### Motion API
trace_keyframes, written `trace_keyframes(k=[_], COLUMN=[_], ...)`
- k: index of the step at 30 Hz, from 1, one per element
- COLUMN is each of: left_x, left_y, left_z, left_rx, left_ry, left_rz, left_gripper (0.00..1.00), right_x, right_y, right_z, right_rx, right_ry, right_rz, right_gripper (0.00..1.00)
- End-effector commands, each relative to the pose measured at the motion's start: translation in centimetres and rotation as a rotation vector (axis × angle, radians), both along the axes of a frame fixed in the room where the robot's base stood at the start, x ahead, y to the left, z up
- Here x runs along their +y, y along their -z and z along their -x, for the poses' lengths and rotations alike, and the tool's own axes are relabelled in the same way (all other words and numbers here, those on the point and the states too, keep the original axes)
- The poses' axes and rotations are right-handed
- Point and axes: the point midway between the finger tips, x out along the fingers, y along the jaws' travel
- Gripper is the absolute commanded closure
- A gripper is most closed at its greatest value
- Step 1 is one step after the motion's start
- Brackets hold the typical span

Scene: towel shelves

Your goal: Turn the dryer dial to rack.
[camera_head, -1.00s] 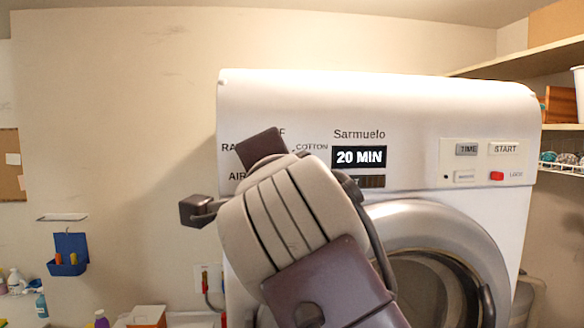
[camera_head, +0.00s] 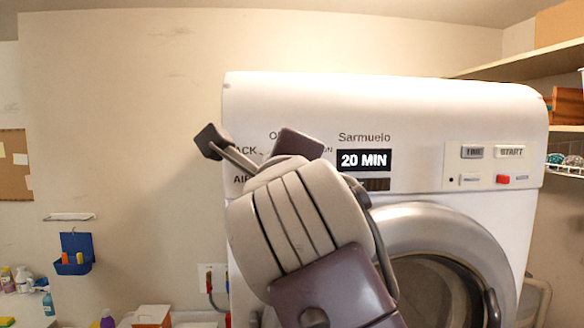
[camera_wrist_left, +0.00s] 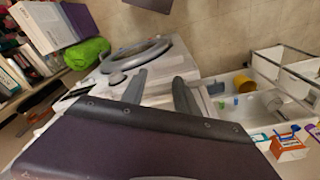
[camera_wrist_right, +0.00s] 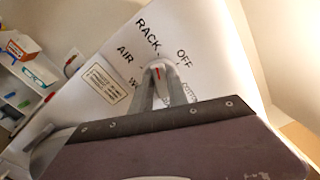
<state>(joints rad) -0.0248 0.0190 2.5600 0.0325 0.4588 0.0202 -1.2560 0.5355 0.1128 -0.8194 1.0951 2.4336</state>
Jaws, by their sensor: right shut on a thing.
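The dryer (camera_head: 420,110) stands ahead in the head view, with a "20 MIN" display (camera_head: 364,160). In the right wrist view, the dial (camera_wrist_right: 158,70) is a small round knob with a red mark, among the labels RACK, OFF and AIR. The red mark lies roughly in line with RACK; its exact aim is unclear. My right gripper (camera_wrist_right: 160,88) is shut on the dial. In the head view my right wrist covers the dial and part of the labels. My left gripper (camera_wrist_left: 160,92) is open and empty in the left wrist view, apart from the dryer.
The round dryer door (camera_head: 440,222) is below the panel. Time and start buttons (camera_head: 490,152) sit to its upper right. Shelves (camera_head: 535,62) are on the right wall. A blue wall holder (camera_head: 76,252) and bottles are at the left.

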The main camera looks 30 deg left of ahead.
Motion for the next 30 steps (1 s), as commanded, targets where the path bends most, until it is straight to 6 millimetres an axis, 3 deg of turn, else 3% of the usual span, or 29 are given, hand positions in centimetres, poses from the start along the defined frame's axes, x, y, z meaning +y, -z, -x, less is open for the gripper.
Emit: trace_keyframes(k=[9,25,26,27,30], left_x=[0.00,0.00,0.00,0.00,0.00], left_y=[-0.14,-0.14,-0.14,-0.14,-0.13], left_z=[0.00,0.00,0.00,0.00,0.00], left_rx=[0.000,0.000,0.000,0.000,0.000], left_ry=[0.000,0.000,0.000,0.000,0.000], left_rz=[0.000,0.000,0.000,0.000,0.000], left_gripper=[0.64,0.64,0.64,0.64,0.64], right_x=[-0.26,-0.22,-0.21,-0.19,-0.14], right_y=[-0.59,-0.54,-0.55,-0.51,-0.40], right_z=[0.02,0.02,0.02,0.02,0.01], right_rx=[0.042,0.052,0.052,0.053,0.055], right_ry=[-0.001,-0.001,-0.001,-0.002,-0.001], right_rz=[-0.095,-0.109,-0.109,-0.108,-0.106], right_gripper=[1.00,1.00,0.72,0.61,0.58])
